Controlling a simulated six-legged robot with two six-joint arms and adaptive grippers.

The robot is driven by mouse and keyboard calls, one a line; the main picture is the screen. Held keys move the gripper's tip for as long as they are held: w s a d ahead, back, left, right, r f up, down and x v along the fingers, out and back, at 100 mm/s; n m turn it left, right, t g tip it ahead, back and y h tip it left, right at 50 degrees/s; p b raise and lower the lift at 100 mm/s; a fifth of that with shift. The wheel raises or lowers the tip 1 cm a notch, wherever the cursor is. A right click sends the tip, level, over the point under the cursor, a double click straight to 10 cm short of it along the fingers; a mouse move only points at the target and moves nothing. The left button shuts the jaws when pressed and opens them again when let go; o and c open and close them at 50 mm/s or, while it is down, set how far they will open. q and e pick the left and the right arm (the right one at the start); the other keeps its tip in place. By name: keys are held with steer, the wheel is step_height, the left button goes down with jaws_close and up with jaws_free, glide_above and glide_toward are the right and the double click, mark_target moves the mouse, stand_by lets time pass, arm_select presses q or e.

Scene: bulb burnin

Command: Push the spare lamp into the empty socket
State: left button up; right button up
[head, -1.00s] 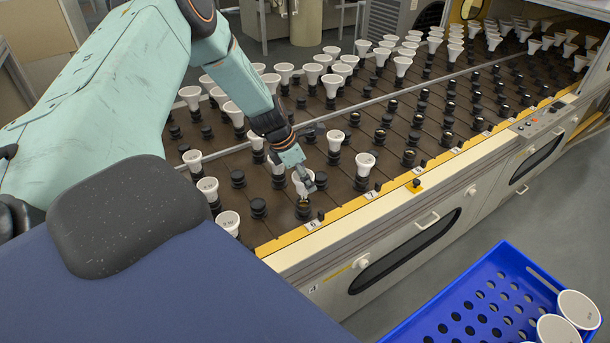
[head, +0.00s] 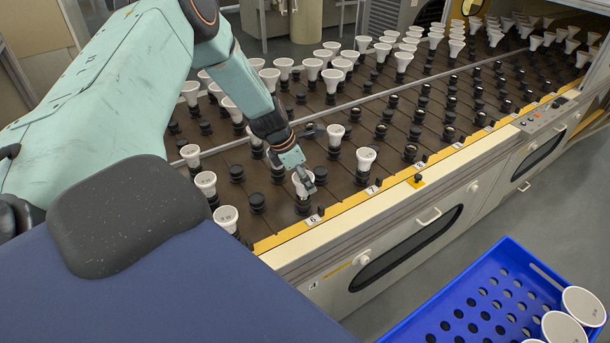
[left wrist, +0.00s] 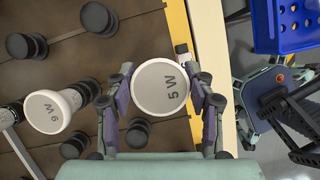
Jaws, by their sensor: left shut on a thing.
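The spare lamp (head: 302,184) is white and cone-shaped, with "5 W" on its face in the left wrist view (left wrist: 160,88). My left gripper (head: 303,174) is shut on it, with one finger on each side in the left wrist view (left wrist: 164,92). The lamp looks upright, directly over the black socket (head: 303,207) in the front row by the label 6. The socket's opening is hidden, and I cannot tell how deep the lamp's base sits in it. My right gripper is in neither view.
Lit-rack neighbours stand close: a white lamp (head: 366,158) to the right and another (head: 226,217) to the left. An empty black socket (head: 257,203) lies beside. A yellow edge strip (head: 345,209) borders the rack. A blue basket (head: 480,300) with white lamps stands front right.

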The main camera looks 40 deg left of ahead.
arm_select(q)
steer(key=shift+f+b, duration=0.35)
steer(key=shift+f, duration=0.15)
steer(key=shift+f, duration=0.1)
steer(key=o, duration=1.2)
steer(key=shift+o, duration=0.2)
steer(key=v, duration=1.2)
